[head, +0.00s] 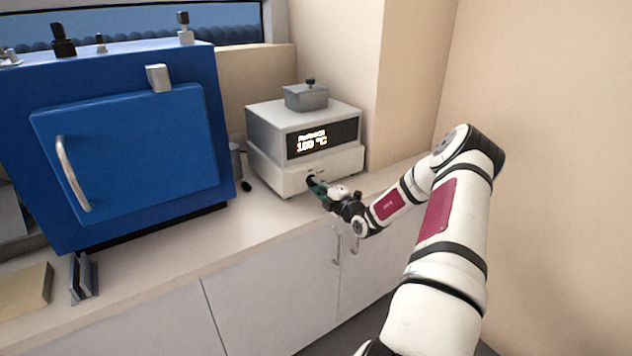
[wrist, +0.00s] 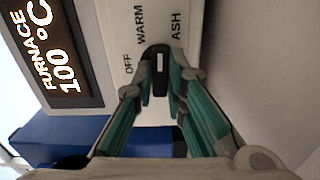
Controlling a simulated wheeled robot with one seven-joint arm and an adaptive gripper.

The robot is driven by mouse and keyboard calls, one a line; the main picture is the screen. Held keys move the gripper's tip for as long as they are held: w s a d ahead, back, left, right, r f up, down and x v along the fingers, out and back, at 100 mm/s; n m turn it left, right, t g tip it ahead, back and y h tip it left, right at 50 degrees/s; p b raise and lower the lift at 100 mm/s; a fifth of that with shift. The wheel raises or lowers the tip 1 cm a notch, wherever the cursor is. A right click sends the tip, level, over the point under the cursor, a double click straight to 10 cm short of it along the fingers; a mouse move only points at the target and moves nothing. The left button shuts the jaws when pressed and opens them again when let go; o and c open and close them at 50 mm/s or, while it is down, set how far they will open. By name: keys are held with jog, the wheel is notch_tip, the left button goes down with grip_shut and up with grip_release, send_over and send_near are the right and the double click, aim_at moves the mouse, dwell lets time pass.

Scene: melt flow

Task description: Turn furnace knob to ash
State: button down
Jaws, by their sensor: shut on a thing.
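The furnace (head: 268,128) is a white box on the counter with a dark display (wrist: 62,50) reading "FURNACE 100 °C". Its black knob (wrist: 157,58) has a white line and sits by the printed words OFF, WARM and ASH (wrist: 177,26) on the front panel. The white line points up in the wrist view, roughly towards WARM; its exact setting is hard to tell. My gripper (wrist: 160,80) is shut on the knob, with one green-padded finger on each side. In the head view my gripper (head: 318,187) is at the furnace's lower front and hides the knob.
A blue cabinet (head: 135,150) with a handled door stands left of the furnace. A small grey block (head: 306,97) with a black knob sits on the furnace. A wall rises behind and to the right.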

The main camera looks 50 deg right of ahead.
jog(key=shift+f+m, duration=0.1)
jog(key=shift+m, duration=0.3)
jog(key=m+p, duration=0.1)
jog(key=m, duration=0.2)
jog(key=shift+s, duration=0.1)
jog(key=c, duration=2)
grip_release()
jog(key=shift+m, duration=0.4)
jog(key=shift+c, duration=0.2)
jog(key=o, duration=0.5)
jog(key=shift+p+v, duration=0.95)
jog(key=shift+v, duration=0.25)
jog(key=p+v, duration=0.3)
jog(key=v, duration=0.2)
jog(key=shift+s+a, duration=0.15)
jog(key=shift+s, duration=0.1)
